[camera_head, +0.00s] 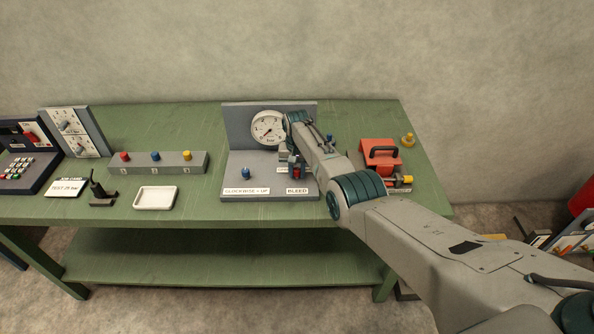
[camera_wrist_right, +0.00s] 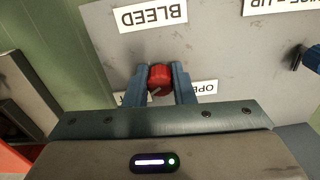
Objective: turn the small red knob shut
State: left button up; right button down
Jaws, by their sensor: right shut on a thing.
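The small red knob (camera_wrist_right: 160,78) sits on the grey panel by the BLEED label (camera_wrist_right: 150,14). In the right wrist view my right gripper (camera_wrist_right: 160,88) has its two blue fingers on either side of the knob, shut on it. In the head view the right gripper (camera_head: 297,168) reaches down over the panel and the red knob (camera_head: 296,173) shows only partly beneath it. A label by the knob reading OPEN is partly hidden by a finger. My left gripper is not in view.
The gauge panel (camera_head: 239,128) carries a pressure gauge (camera_head: 268,128) and a blue knob (camera_head: 245,173). A button box (camera_head: 180,162) and white tray (camera_head: 155,198) lie left on the green table (camera_head: 210,215).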

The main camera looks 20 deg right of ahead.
aim_at(297, 170)
jog(key=shift+w+r+m, duration=0.1)
jog(key=shift+m, duration=0.2)
jog(key=c, duration=1.2)
grip_release()
jog(key=shift+c, duration=0.2)
jog(key=shift+r, duration=0.3)
notch_tip(297, 170, up, 10)
jog(key=b, duration=0.1)
